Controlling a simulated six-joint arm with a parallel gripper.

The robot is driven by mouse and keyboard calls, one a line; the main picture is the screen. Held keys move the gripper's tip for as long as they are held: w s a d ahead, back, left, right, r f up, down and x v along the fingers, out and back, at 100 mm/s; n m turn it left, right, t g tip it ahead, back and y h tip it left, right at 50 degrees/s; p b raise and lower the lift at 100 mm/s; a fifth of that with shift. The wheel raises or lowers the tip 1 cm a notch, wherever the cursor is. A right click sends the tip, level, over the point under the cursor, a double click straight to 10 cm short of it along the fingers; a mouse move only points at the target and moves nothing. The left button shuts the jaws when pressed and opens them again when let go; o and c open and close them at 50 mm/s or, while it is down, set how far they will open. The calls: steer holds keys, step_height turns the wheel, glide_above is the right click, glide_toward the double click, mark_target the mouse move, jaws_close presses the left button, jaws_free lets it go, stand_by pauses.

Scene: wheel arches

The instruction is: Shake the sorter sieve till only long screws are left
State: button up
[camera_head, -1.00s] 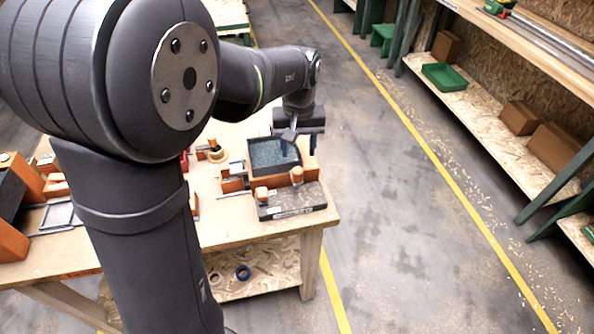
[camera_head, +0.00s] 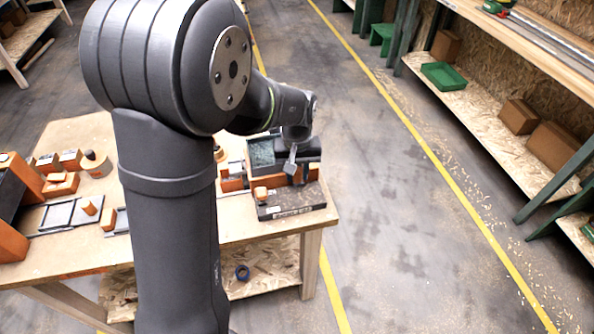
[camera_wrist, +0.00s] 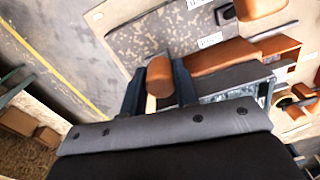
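The sorter sieve (camera_head: 262,154) is a dark rectangular tray with a grey speckled inside. It sits on the sorting fixture on the bench. Its right part is hidden behind my gripper, and the screws are too small to make out. My gripper (camera_head: 290,165) points down at the sieve's front right. In the wrist view, an orange rounded knob (camera_wrist: 160,80) sits between the two dark fingertips of my gripper (camera_wrist: 160,88). The fingers lie close on both sides of it; I cannot tell whether they press on it. Part of the sieve's inside (camera_wrist: 232,92) shows to the right.
A speckled dark grey plate (camera_head: 292,200) with another orange knob (camera_head: 261,192) lies at the bench's front right edge. Orange blocks and grey frames (camera_head: 70,214) lie on the left of the bench (camera_head: 100,130).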

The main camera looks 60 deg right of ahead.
jaws_close()
steer(key=shift+s+d, duration=1.3)
steer(key=o, duration=0.6)
jaws_free()
steer(key=shift+r, duration=0.1)
step_height(320, 180, up, 17)
steer(key=shift+r, duration=0.15)
